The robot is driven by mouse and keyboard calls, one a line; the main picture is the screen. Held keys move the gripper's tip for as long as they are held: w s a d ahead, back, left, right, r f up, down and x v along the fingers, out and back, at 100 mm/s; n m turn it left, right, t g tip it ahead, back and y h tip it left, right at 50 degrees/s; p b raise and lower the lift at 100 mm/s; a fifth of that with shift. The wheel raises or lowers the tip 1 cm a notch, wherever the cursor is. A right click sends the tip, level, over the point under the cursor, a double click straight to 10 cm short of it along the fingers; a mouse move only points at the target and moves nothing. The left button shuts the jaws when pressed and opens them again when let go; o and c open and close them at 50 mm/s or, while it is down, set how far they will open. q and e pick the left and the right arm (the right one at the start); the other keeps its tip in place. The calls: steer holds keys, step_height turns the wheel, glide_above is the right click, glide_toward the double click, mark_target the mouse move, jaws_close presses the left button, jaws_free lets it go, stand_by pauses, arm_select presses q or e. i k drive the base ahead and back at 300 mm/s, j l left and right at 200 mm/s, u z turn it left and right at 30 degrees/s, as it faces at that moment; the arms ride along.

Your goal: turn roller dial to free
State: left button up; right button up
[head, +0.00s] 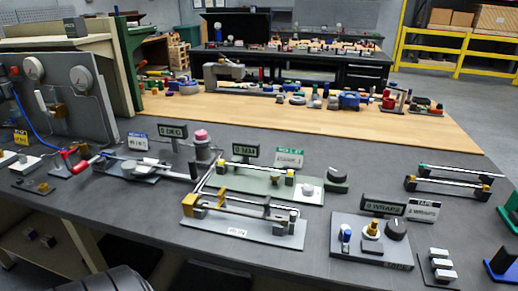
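No dial here carries a readable "roller" or "free" label, so I cannot tell for sure which one is the roller dial. A black dial (336,175) sits at the right end of the green plate (250,182), behind which a small display (245,150) reads about "0 MM". Another black dial (396,229) stands on the grey plate (345,249) at the front right, below a display (382,205) reading "0 WRAPS". The marks on both dials are too small to read. Neither of my grippers is in view.
A fixture with brass-coloured blocks and rods (240,212) stands before the green plate. A gauge panel (60,95) with a blue hose rises at the left. Two rod racks (452,180) lie at the right. White blocks (440,265) sit front right. The dark tabletop (390,165) is clear behind the dials.

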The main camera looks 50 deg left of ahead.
mark_target(309, 190)
steer(key=u, duration=1.4)
